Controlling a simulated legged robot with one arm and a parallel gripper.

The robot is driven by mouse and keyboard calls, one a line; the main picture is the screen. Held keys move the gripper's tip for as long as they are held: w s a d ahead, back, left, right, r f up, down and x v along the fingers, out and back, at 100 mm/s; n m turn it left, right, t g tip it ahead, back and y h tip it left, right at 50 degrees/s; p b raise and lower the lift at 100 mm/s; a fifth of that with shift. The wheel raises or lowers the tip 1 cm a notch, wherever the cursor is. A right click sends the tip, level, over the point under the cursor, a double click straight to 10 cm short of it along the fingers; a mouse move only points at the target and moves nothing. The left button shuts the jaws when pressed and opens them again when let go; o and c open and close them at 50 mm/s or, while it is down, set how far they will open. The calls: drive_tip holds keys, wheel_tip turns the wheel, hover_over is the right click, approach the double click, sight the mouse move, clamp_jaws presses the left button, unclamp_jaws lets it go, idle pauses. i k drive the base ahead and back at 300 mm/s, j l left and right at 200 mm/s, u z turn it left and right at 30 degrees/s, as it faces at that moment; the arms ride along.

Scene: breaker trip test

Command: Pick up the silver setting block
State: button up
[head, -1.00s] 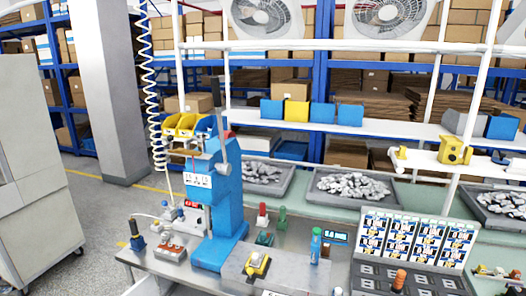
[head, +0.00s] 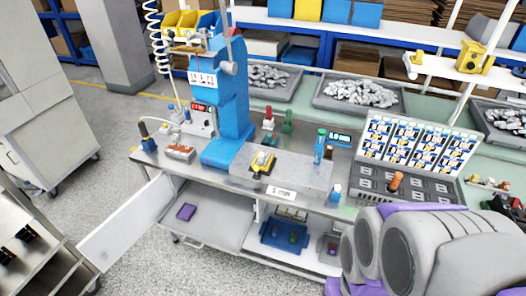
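I cannot pick out the silver setting block for certain in the head view. A flat grey metal plate (head: 308,174) lies on the workbench in front of the blue press (head: 232,110), with a small yellow-and-black fixture (head: 262,163) on it. In the open cabinet below, a blue tray (head: 268,238) holds small dark green parts, and a small grey-and-purple item (head: 331,248) sits to its right. A flat purple item (head: 186,212) lies on the cabinet's left side. My grey-and-purple arm links fill the lower right; my gripper's fingers do not show.
The cabinet door (head: 128,222) hangs open toward the lower left. A black tray with slots (head: 420,190) and a card rack (head: 412,142) stand on the bench's right. Grey bins of metal parts (head: 358,95) stand behind. A metal cart (head: 30,240) is at lower left; the floor between is clear.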

sight(263, 157)
drive_tip(key=i+j+u, duration=0.55)
drive_tip(key=i, duration=0.3)
